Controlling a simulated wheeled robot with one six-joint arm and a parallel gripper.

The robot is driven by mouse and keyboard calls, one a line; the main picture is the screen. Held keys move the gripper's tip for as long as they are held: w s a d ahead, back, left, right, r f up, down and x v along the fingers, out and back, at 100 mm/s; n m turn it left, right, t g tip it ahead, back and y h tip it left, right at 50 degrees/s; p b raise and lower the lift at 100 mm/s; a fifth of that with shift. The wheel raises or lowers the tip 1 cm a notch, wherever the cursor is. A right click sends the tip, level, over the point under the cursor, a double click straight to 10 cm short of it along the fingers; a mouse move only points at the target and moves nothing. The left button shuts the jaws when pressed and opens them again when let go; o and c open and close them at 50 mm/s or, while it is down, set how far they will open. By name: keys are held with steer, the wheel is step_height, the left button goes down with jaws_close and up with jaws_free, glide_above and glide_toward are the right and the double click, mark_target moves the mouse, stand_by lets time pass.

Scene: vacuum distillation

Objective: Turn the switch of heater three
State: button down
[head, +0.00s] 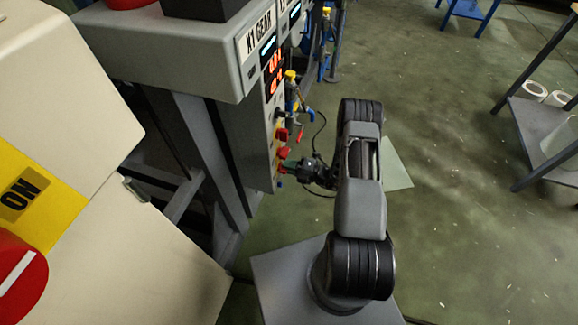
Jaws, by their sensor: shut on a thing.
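A grey control panel (268,120) stands left of the picture's middle, with a lit red display (273,68) near its top. Red switches (282,134) sit low on the panel's face, with another red one (283,152) just below. My gripper (287,167) reaches the panel from the right, just under the lower red switch. It is shut on a small switch knob at the panel's lower end. The fingertips mostly hide this knob, and its setting cannot be seen. No label reading heater three is legible.
Valves and tubing (291,90) stand behind the panel. A shelf (540,130) stands far right. Green floor between is open.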

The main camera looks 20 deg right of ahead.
steer(key=c, duration=1.1)
jaws_free()
steer(key=p+v, duration=0.1)
steer(key=v, duration=1.2)
steer(key=shift+s+d+p, duration=0.25)
steer(key=shift+d+p, duration=0.05)
steer(key=shift+d, duration=0.05)
